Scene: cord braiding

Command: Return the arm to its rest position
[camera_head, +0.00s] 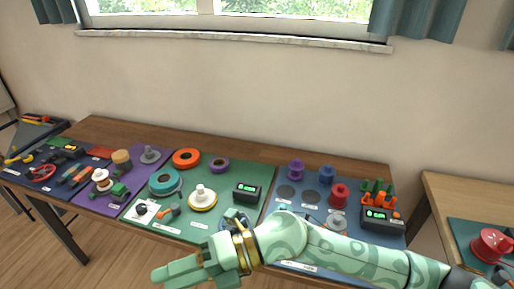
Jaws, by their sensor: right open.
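My right arm comes in from the lower right, pale green with a swirl pattern, and reaches left across the front of the table. My right gripper (172,276) is open and empty at the bottom of the view, in front of the long wooden table (240,150). The arm hides part of the front edge of the green mat (230,182) and of the blue-grey mat (310,193). My left gripper is not in view.
A second table (465,195) with a red round object (491,244) stands at right. Open floor shows at lower left.

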